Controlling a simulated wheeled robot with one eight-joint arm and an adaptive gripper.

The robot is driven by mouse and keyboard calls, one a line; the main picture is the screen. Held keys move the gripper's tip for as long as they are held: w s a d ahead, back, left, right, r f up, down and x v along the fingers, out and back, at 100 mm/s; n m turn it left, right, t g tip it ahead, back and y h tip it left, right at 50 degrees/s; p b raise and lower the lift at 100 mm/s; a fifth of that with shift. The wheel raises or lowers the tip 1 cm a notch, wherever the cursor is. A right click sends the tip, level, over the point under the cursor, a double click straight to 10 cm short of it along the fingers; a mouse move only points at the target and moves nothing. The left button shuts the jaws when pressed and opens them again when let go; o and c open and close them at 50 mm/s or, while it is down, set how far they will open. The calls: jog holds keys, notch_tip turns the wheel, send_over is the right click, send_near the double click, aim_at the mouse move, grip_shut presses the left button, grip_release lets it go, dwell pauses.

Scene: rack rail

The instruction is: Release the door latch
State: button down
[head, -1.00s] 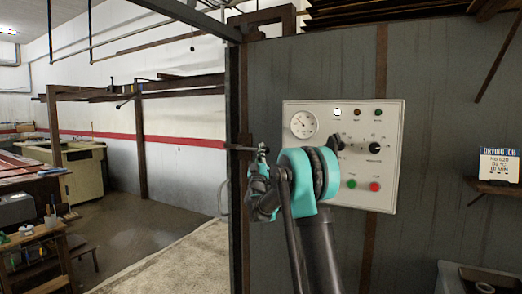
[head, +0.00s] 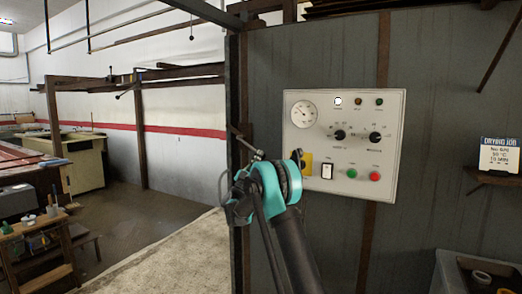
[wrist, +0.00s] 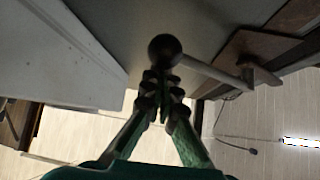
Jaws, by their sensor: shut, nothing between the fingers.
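The door latch is a lever (head: 245,142) with a dark round knob (head: 259,154) at the left edge of the grey cabinet wall. It slants down to the right in the head view. In the wrist view the black knob (wrist: 165,50) is at upper centre and its pale rod (wrist: 212,73) runs right to a bracket (wrist: 258,75). My gripper (wrist: 164,82) is shut and empty, with its tips right at the knob; whether they touch cannot be told. In the head view my teal wrist is just below the lever, and the fingertips are hard to make out.
A white control panel (head: 310,170) with a gauge, knobs and buttons is on the wall right of my arm. A job card (head: 499,155) stands on a small shelf further right. A grey bin (head: 450,270) is at lower right. Open floor (head: 130,215) lies to the left.

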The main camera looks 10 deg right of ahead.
jog(key=w+a+f+m+g+h, duration=0.3)
jog(key=w+a+f+m+g, duration=0.3)
jog(key=m+g, duration=0.4)
jog(key=shift+w+a+f+m, duration=0.2)
jog(key=shift+a+f+m, duration=0.65)
jog(key=shift+a, duration=0.55)
jog(key=shift+s, duration=0.1)
